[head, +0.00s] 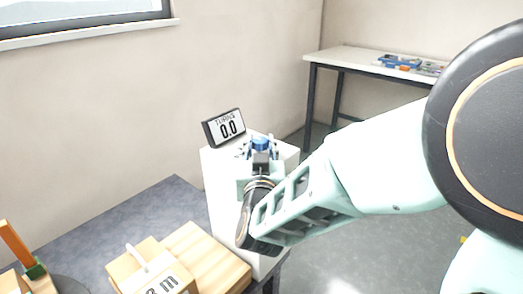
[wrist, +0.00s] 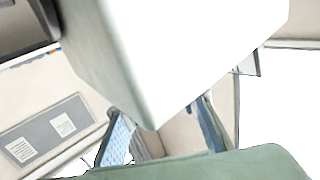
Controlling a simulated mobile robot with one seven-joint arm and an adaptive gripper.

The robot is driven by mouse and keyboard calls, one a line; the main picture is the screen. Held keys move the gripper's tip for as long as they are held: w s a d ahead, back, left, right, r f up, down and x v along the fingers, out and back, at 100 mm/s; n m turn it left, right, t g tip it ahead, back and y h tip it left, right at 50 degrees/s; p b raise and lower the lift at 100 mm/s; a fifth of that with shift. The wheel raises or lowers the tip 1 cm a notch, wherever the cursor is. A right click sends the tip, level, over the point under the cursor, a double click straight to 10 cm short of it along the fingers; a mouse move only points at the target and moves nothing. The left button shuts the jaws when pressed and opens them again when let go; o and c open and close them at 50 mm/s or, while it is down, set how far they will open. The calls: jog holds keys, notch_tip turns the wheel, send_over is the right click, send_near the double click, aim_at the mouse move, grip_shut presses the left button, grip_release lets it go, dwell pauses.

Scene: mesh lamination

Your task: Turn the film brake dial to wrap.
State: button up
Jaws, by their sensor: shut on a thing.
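The film brake dial (head: 261,143) shows as a blue round knob over the white cabinet (head: 225,180) in the head view. My gripper (head: 260,153) is at the cabinet's top, with its fingers on either side of the blue knob and shut on it. The dial's markings and pointer are hidden or too small to read. In the wrist view my fingers (wrist: 165,130) show at the lower middle, partly covered by a large white body close to the camera. The dial cannot be made out there.
Wooden blocks (head: 205,258) and a box with a white handle (head: 150,272) lie on the grey table (head: 95,225). A side table (head: 345,56) with small parts stands at the back right.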

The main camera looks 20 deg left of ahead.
aim_at(260, 148)
jog(key=shift+m+h, duration=0.3)
jog(key=shift+h, duration=0.1)
dwell(0.3)
jog(key=o, duration=1.1)
jog(key=shift+o, duration=0.2)
jog(key=v, duration=0.7)
jog(key=shift+s, duration=0.3)
